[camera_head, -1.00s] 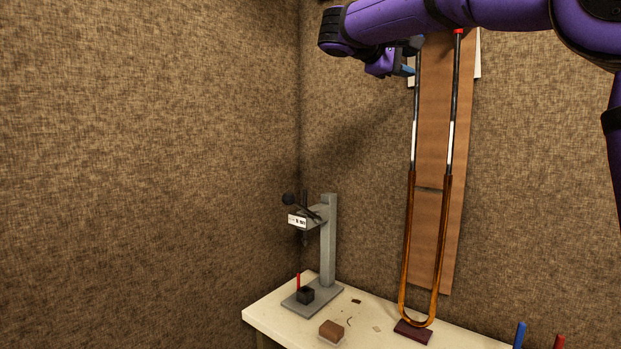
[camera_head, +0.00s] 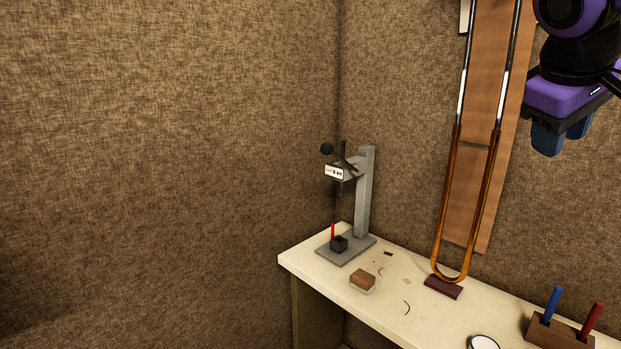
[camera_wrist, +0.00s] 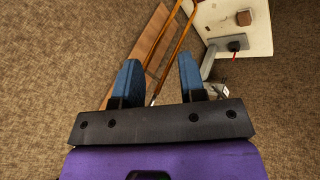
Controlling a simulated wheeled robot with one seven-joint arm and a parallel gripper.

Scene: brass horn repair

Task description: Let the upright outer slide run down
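The outer slide (camera_head: 451,204) is a long brass U of two tubes, hanging upright with its bend low at a dark red block (camera_head: 444,287). Whether the bend touches the block I cannot tell. Two silver and dark inner tubes (camera_head: 464,75) come out of its top and run up past the picture's edge. A brown board (camera_head: 466,220) stands behind it. My gripper (camera_head: 561,140) is to the right of the tubes, apart from them, fingers pointing down. In the wrist view, its blue fingers (camera_wrist: 160,80) are spread and hold nothing; the slide (camera_wrist: 178,45) shows beyond them.
A wooden holder (camera_head: 558,332) with blue and red sticks and a round white-topped item (camera_head: 484,342) are at the front right.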

